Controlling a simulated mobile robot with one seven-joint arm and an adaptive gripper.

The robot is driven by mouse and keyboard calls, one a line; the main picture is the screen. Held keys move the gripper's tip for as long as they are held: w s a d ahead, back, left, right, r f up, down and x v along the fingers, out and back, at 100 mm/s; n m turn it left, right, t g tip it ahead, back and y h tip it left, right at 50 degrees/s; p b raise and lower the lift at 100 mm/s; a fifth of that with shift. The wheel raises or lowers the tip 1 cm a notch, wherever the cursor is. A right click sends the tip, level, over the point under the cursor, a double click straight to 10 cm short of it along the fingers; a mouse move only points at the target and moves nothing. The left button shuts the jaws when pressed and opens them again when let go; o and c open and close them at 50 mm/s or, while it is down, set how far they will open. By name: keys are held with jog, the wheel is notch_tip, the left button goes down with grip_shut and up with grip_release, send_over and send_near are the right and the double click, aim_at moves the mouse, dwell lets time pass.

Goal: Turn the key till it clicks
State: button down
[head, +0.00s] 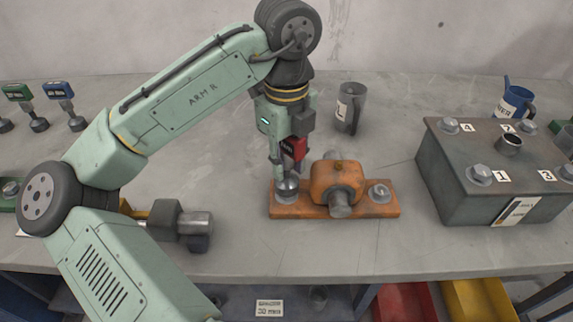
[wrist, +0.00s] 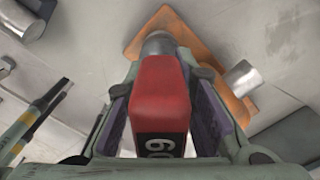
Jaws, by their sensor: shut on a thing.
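The red key (head: 294,147), marked 60 in the wrist view (wrist: 160,95), is between the fingers of my gripper (head: 287,163). My gripper is shut on it. The key points down, and its grey socket end (wrist: 158,44) is at the left bolt (head: 287,189) of the orange bearing block (head: 336,180). I cannot tell whether the socket is fully seated, as the fingers hide part of it. The block's right bolt (head: 380,192) is bare. The block also shows in the wrist view (wrist: 190,28).
Green (head: 18,92) and blue (head: 58,90) keys stand at the far left. A motor-like part (head: 182,224) lies at the front left. A grey cup (head: 348,108) stands behind the block. A dark box with numbered bolts (head: 480,185) is at the right, a blue mug (head: 514,103) behind it.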

jog(key=shift+r, duration=2.6)
